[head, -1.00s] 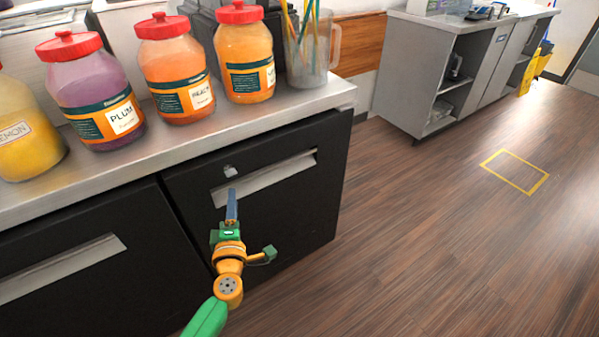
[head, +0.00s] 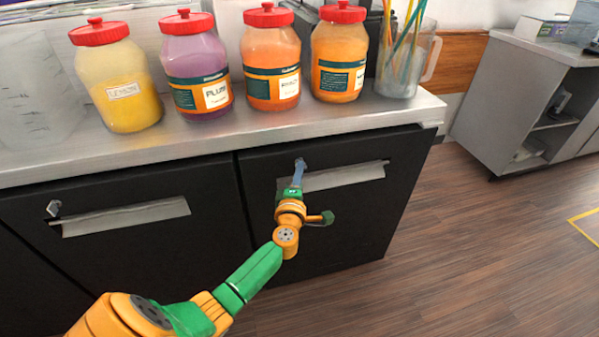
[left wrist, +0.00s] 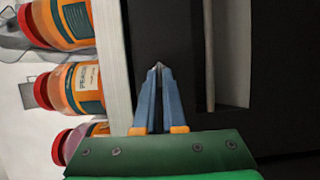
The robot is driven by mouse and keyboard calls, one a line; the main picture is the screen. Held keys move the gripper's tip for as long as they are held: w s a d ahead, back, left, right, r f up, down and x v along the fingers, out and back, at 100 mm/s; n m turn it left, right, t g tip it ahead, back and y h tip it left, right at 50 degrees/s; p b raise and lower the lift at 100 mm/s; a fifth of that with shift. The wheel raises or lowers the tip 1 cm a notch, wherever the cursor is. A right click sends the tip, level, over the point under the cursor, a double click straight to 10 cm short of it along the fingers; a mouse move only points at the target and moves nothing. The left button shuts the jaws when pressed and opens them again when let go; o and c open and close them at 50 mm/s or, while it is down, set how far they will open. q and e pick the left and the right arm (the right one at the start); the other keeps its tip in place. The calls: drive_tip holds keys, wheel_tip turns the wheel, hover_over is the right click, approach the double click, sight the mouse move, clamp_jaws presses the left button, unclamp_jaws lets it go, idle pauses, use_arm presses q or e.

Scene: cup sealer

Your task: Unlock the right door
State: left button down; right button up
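The right door (head: 350,210) is a black cabinet front with a long grey handle (head: 345,176); it is closed. Its small grey lock is at the upper left of the handle, mostly hidden behind my fingertips in the head view. My left gripper (head: 299,168) has its blue fingers at the lock. In the left wrist view, the fingers (left wrist: 158,72) come together at their tips, with a small grey bit of the lock (left wrist: 158,65) between them. The fingers look shut on it. The lock's angle cannot be told. My right gripper is not in view.
The left door (head: 130,240) has its own lock (head: 53,208) and handle (head: 125,217), and is closed. Several jars, such as the plum jar (head: 196,65), and a pitcher with straws (head: 405,65) stand on the counter (head: 180,140) above. Open floor (head: 470,260) lies to the right.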

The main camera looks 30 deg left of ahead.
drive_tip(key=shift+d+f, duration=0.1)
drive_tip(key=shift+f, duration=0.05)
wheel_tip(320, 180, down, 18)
drive_tip(key=b, duration=1.9)
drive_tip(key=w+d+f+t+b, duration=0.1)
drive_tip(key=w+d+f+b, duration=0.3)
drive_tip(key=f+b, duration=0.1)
use_arm(q)
drive_tip(key=shift+w+d+f+n+g+y+b, duration=0.2)
drive_tip(key=shift+n+y+b, duration=0.95)
drive_tip(key=shift+n, duration=2.65)
drive_tip(key=shift+w+d+f+n+g+y+b, duration=0.1)
drive_tip(key=shift+n+g+y+b, duration=0.2)
drive_tip(key=shift+n+y, duration=2.55)
drive_tip(key=shift+w+d+f+n+g+y+b, duration=0.15)
drive_tip(key=shift+n+y+b, duration=0.55)
drive_tip(key=shift+n, duration=4.05)
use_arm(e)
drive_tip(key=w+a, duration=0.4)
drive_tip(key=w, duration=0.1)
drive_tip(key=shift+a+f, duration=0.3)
use_arm(q)
drive_tip(key=shift+a+r, duration=0.1)
